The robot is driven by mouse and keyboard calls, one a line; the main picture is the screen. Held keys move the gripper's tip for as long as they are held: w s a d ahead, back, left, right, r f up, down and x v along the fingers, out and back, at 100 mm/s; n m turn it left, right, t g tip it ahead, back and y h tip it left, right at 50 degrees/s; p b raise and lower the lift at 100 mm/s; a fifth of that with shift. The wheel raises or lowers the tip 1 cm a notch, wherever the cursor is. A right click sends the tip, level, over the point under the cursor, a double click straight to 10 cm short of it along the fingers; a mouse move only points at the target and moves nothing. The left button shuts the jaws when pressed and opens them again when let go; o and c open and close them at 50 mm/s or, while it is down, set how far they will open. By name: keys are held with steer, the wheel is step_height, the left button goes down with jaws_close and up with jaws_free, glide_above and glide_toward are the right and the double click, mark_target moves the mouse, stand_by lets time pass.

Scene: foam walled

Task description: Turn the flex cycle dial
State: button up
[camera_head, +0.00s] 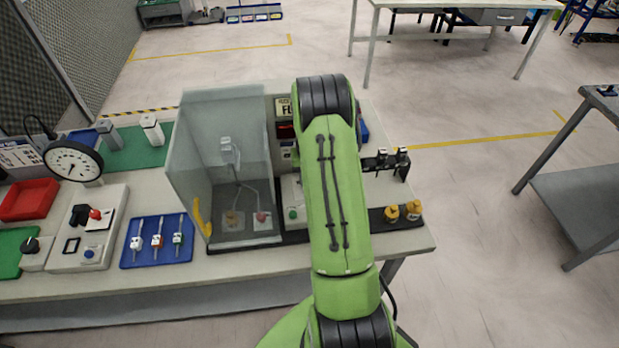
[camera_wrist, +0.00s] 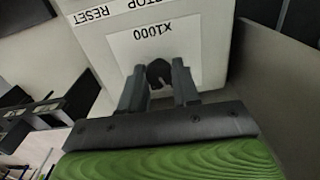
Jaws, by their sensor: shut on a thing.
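The flex cycle dial (camera_wrist: 159,72) is a small dark round knob on a pale panel, just below a label reading "X1000" in the wrist view. My gripper (camera_wrist: 160,86) has its two dark fingers on either side of the knob and is shut on it. The fingers hide the knob's sides. In the head view my green arm covers the gripper and the dial, so neither shows there.
A clear-walled enclosure (camera_head: 222,165) stands left of my arm on the workbench. A black rack (camera_head: 386,162) and yellow-capped parts (camera_head: 402,211) lie to the right. A blue tray (camera_head: 157,241) and a round gauge (camera_head: 73,160) are further left. Open floor lies right of the bench.

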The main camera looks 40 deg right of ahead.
steer(key=o, duration=1.1)
steer(key=shift+c, duration=0.2)
step_height(320, 180, up, 16)
steer(key=shift+p, duration=0.35)
steer(key=shift+f, duration=0.15)
